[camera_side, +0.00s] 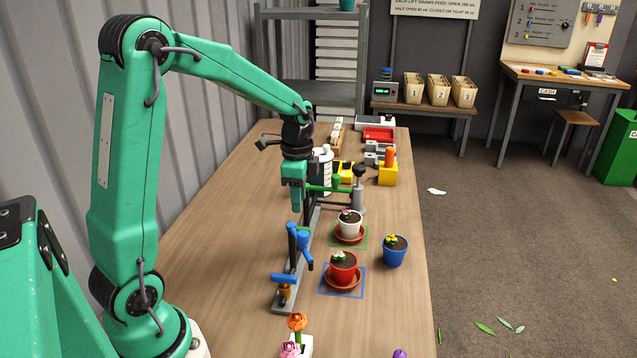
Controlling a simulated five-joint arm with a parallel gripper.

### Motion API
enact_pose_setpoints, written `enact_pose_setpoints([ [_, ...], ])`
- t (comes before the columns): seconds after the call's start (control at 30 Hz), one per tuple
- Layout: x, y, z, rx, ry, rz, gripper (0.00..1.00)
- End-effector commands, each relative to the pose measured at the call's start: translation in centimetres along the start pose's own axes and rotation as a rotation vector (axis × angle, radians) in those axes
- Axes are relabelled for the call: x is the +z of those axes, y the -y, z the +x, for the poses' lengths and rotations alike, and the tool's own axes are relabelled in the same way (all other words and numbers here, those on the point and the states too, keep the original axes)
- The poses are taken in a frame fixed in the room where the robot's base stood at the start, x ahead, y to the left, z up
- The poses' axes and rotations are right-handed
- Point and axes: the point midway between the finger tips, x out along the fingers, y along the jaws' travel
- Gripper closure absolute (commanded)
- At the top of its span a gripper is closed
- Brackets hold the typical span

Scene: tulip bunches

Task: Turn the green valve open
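A green bar with a green knob (337,183) sits on the far part of the metal pipe stand, just right of my gripper; it looks like the green valve's handle and spout, but its exact turn is hard to tell. My gripper (296,205) hangs pointing down beside it, above the stand. The fingers overlap in this view, so their gap does not show, and I cannot tell whether they touch the green part. Below the spout side, a white pot (350,224) with a small plant stands on a saucer in a green square.
Blue valve parts (303,243) stand on the stand's near end, close below my gripper. A red pot (343,265) sits in a blue square. A blue pot (395,251) stands to the right. Flowers (298,322) are at the table's near edge. The table's left side is clear.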

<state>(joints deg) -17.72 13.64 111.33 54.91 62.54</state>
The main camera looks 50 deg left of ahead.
Motion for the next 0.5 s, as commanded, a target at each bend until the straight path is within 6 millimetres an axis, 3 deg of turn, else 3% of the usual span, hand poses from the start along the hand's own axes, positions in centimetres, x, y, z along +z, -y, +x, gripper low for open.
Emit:
enact_pose_setpoints([
  [0.27, 0.0, 0.1, 0.3, 0.003, 0.002, 0.004, 0.65],
  [0.5, 0.0, 0.1, 1.9, 0.004, 0.002, 0.003, 0.65],
])
